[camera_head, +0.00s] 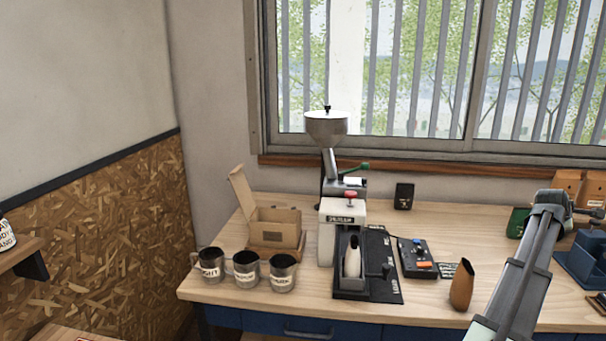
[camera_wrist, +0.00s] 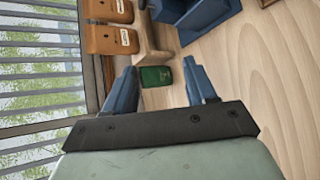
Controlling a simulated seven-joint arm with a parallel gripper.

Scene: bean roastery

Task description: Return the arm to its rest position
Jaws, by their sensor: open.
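My arm (camera_head: 522,270) rises from the lower right of the head view and bends at its top near the right side of the workbench. My gripper (camera_wrist: 160,70) shows in the wrist view with its two blue fingers spread apart. Nothing is held between them. A dark green item (camera_wrist: 156,77) shows beyond the gap between the fingers, apart from them. In the head view the fingers are too small to make out clearly.
The wooden bench (camera_head: 225,287) holds a grinder (camera_head: 327,125), three labelled metal mugs (camera_head: 246,270), an open cardboard box (camera_head: 275,230), a control box (camera_head: 415,258) and a brown vessel (camera_head: 462,286). A blue stand (camera_head: 582,262) and tan containers (camera_wrist: 108,40) are near my gripper. The window is behind.

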